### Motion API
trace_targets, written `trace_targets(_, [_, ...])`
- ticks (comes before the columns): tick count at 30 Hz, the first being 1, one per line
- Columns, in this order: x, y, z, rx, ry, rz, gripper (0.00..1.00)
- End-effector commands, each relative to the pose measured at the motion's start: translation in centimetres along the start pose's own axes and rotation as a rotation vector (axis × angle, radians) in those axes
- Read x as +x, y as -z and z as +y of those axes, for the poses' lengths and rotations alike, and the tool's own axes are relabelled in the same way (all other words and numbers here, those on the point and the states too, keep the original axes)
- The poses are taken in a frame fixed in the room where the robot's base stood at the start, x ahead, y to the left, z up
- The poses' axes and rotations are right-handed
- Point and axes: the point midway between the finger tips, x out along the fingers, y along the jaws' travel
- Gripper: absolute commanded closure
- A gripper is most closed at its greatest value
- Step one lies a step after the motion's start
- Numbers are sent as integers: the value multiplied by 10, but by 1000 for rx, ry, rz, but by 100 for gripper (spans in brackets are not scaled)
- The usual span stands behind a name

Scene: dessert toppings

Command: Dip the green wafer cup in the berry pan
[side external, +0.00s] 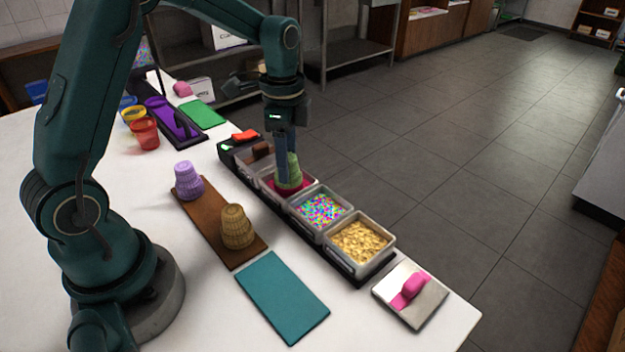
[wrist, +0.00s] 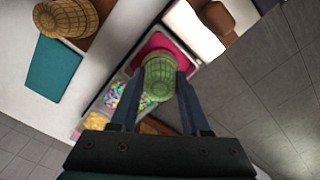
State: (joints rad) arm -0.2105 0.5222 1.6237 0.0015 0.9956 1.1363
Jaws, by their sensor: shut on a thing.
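The green wafer cup (side external: 290,170) is between the fingers of my gripper (side external: 283,160), upside down with its narrow end up. It also shows in the wrist view (wrist: 160,76) between both fingers of my gripper (wrist: 160,85). The berry pan (side external: 308,182) holds a dark pink-red filling. The cup's lower end is at the filling inside the pan; I cannot tell how deep it sits, because the fingers and the cup itself hide the contact. The berry filling shows around the cup in the wrist view (wrist: 158,42).
A pan of coloured sprinkles (side external: 321,209) and a pan of golden flakes (side external: 360,243) stand in the same row, with a brown pan (side external: 258,152) on the other side. A brown board (side external: 218,222) holds purple (side external: 188,180) and tan (side external: 237,227) wafer cups. A teal mat (side external: 283,297) lies bare.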

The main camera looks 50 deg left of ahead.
Motion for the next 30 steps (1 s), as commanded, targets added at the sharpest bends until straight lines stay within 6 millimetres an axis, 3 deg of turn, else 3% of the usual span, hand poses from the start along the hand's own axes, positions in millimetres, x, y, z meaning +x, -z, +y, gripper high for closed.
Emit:
trace_targets(18, [-24,0,0,0,2,1,84])
trace_targets(30, [-28,0,0,0,0,0,85])
